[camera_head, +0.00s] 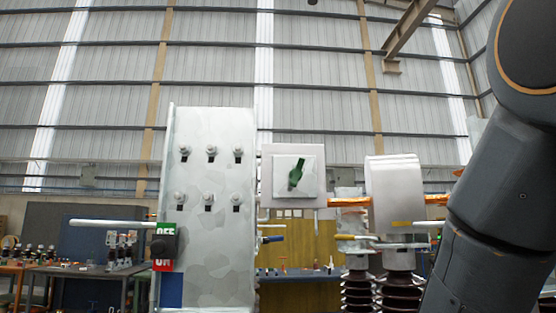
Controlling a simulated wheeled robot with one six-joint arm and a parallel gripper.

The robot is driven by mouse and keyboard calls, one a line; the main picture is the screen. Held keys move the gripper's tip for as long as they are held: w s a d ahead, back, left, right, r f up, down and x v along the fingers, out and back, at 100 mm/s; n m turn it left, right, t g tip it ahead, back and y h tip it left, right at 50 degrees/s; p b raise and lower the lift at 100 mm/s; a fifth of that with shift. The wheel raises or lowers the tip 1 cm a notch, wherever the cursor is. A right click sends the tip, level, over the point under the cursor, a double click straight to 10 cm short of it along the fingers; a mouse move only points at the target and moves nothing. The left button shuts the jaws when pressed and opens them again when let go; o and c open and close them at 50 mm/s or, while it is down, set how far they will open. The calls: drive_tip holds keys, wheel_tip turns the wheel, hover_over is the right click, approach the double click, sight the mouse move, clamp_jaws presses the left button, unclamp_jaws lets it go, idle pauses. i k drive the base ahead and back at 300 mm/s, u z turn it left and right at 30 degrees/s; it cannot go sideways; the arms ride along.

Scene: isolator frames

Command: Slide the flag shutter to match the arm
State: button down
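A flag plate on the left edge of a grey metal cabinet has a green OFF field (165,231) above a red ON field (162,266). A black shutter with a round knob (163,248) sits between them. It covers the lower part of OFF and the upper part of ON, so both words show partly. A copper-coloured arm (350,202) runs level from the square box toward the grey drum at the right; whether it makes contact there I cannot tell. My gripper is out of view; only dark links of my arm show at the right.
The cabinet (214,230) carries two rows of bolts. A box with a pale plate and a dark green pointer (297,173) stands beside it. A light rod (110,223) sticks out left. Ribbed brown insulators (396,291) stand at right. Benches with equipment are behind.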

sight(162, 246)
drive_tip(key=z, duration=2.75)
drive_tip(key=k, duration=2.85)
drive_tip(key=u, duration=1.75)
drive_tip(key=i, duration=0.5)
drive_tip(key=u, duration=0.05)
